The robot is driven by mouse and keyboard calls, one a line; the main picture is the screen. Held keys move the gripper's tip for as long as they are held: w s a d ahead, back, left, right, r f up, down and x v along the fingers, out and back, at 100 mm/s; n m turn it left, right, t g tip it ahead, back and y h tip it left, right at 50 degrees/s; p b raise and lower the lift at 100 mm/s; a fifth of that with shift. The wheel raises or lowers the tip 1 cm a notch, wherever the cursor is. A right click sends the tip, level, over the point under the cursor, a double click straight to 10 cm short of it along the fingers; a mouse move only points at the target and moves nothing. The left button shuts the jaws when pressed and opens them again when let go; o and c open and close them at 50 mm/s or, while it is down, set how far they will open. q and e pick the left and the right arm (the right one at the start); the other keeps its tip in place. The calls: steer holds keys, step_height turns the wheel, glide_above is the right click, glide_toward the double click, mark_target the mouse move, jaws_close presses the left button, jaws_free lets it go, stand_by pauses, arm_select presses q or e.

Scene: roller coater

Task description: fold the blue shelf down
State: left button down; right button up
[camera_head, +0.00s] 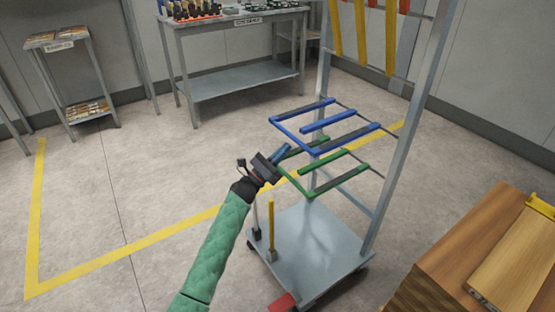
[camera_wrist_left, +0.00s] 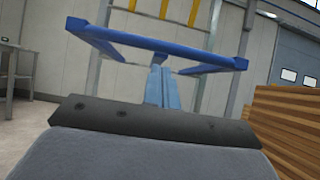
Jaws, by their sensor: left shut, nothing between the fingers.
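The blue shelf (camera_head: 347,139) is a frame of bars on the grey trolley rack (camera_head: 390,150). It sticks out roughly level from the uprights, above a green shelf (camera_head: 340,180) that also sticks out. My left gripper (camera_head: 283,152) is shut and empty, close to the blue shelf's front corner and a little below it. In the left wrist view the blue shelf (camera_wrist_left: 112,37) spans the top, beyond and above my shut blue fingers (camera_wrist_left: 158,88). I cannot tell whether they touch it. My right gripper is in neither view.
Yellow and orange shelf bars (camera_head: 362,35) stand upright higher on the rack. A yellow post (camera_head: 271,225) rises from the rack's base (camera_head: 310,250). Stacked wooden boards (camera_head: 470,250) stand at the lower right. A grey workbench (camera_head: 235,80) stands behind.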

arm_select(q)
steer(key=shift+w+d+r, duration=0.1)
steer(key=shift+d+r, duration=0.05)
steer(key=shift+r, duration=0.55)
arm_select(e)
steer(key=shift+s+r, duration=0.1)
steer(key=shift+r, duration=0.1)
